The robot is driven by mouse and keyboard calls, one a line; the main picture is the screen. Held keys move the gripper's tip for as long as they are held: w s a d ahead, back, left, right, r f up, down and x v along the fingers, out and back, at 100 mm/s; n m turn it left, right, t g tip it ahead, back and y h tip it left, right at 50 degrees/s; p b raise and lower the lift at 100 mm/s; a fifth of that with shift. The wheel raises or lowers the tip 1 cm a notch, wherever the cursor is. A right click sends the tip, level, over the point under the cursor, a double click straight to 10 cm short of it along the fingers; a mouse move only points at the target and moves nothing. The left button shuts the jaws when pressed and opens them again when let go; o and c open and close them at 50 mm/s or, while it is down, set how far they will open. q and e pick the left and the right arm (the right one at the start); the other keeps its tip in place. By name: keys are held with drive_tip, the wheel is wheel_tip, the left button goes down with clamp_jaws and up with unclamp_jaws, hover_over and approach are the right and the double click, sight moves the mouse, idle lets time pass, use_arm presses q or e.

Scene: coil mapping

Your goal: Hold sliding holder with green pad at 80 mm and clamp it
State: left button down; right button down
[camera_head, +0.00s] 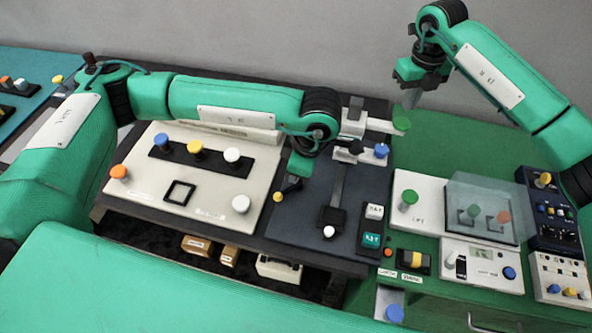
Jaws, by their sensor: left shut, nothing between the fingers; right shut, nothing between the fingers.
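A white sliding holder (353,124) stands at the back of the dark panel, by a vertical dark rail. A green pad (401,123) is at its right end. A blue knob (381,151) sits just below the holder; I cannot tell whether it is the clamp. My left gripper (301,168) is shut and empty, pointing down over the dark panel, left of and apart from the holder. My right gripper (408,72) is shut and empty, raised above the green pad and apart from it. Part of the holder's left side is hidden by my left wrist.
A dark slot with a white-knobbed slider (329,231) runs down the dark panel (290,228). A beige panel (150,188) with coloured knobs lies left. A clear cover (484,207) and a green bench (450,150) are right. Small boxes (197,245) lie on a shelf below.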

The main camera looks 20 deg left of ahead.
drive_tip(key=shift+r, duration=1.75)
drive_tip(key=shift+s, duration=0.1)
